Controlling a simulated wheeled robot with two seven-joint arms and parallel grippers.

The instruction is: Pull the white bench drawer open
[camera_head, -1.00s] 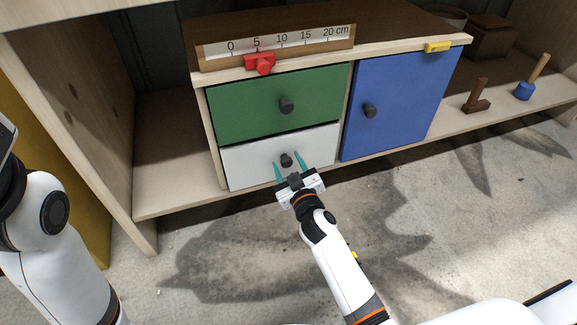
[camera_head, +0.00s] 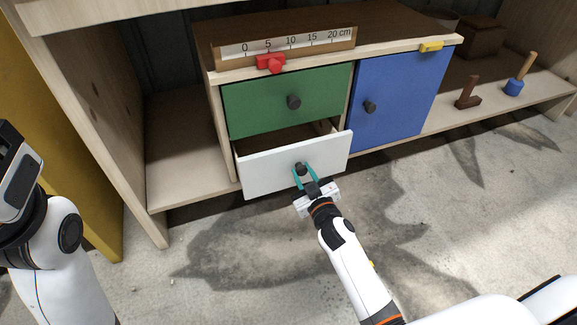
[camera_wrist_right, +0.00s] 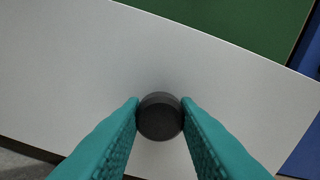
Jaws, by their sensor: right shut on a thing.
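The white drawer (camera_head: 270,174) is the lower left drawer of the bench cabinet. It stands partly pulled out, with a dark gap showing above its front. Its round black knob (camera_head: 301,168) is at the middle of the front. My right gripper (camera_head: 305,171) has its teal fingers shut on the knob. In the right wrist view the knob (camera_wrist_right: 160,117) sits between both fingertips, in front of the white drawer face (camera_wrist_right: 60,75). My left arm shows at the left edge, and its fingertips cannot be made out.
A green drawer (camera_head: 270,102) is above the white one, shut. A blue door (camera_head: 400,95) is to the right, shut. A ruler (camera_head: 290,42) with a red slider (camera_head: 275,63) and a yellow block (camera_head: 431,47) are on top. The floor (camera_head: 220,260) in front is bare.

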